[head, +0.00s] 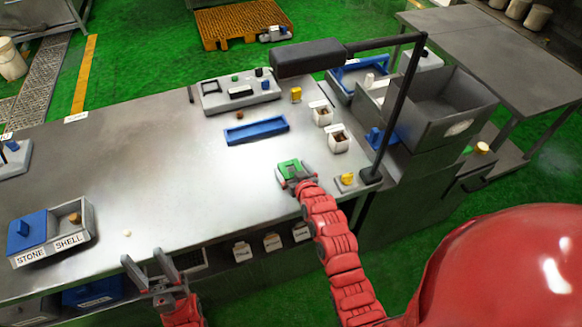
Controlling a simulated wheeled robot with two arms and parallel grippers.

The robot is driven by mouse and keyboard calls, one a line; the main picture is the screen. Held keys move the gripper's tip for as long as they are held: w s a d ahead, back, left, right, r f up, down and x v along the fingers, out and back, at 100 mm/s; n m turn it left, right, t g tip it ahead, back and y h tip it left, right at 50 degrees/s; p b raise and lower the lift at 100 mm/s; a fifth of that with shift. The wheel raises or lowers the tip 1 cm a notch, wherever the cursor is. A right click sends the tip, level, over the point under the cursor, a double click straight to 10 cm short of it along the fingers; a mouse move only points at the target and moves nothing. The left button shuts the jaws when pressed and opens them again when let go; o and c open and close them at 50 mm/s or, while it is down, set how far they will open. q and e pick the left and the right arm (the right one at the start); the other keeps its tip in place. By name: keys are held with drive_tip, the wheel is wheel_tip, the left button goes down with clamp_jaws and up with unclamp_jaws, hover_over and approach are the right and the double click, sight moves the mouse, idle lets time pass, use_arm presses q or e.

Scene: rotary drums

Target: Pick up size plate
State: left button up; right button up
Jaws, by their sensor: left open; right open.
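No thing in the head view can be told for sure as the size plate. A small green piece (290,168) lies on the metal table at my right gripper (288,179). The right gripper's fingers are open and sit right at the green piece; whether they touch it I cannot tell. My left gripper (152,267) is open and empty at the table's front edge, low in the picture.
A blue tray (256,130) lies beyond the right gripper. A grey panel (240,93) stands at the back. Small white bins (338,142) and a black lamp (308,58) are at the right. A STONE/SHELL box (52,235) stands at the left. The table's middle is clear.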

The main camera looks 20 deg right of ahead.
sight(291, 162)
drive_tip(key=shift+w+f, duration=0.1)
drive_tip(key=shift+w, duration=0.25)
drive_tip(key=c, duration=1.2)
drive_tip(key=shift+r+b, duration=0.8)
drive_tip(key=shift+r, duration=0.1)
drive_tip(key=shift+r+b, duration=0.4)
drive_tip(key=shift+r, duration=0.25)
drive_tip(key=s+a+b, duration=0.1)
drive_tip(key=s+a, duration=0.2)
drive_tip(key=a, duration=0.1)
drive_tip(key=s+a+r+b, duration=0.1)
drive_tip(key=s+a+b, duration=0.1)
drive_tip(key=a, duration=0.2)
drive_tip(key=s+a+b, duration=0.1)
drive_tip(key=s+a, duration=0.2)
drive_tip(key=shift+s+a+r, duration=0.25)
drive_tip(key=shift+s+a, duration=0.05)
drive_tip(key=shift+a, duration=0.1)
drive_tip(key=shift+s+a+r+b, duration=0.2)
drive_tip(key=shift+s+a+b, duration=0.15)
drive_tip(key=shift+s+a, duration=0.2)
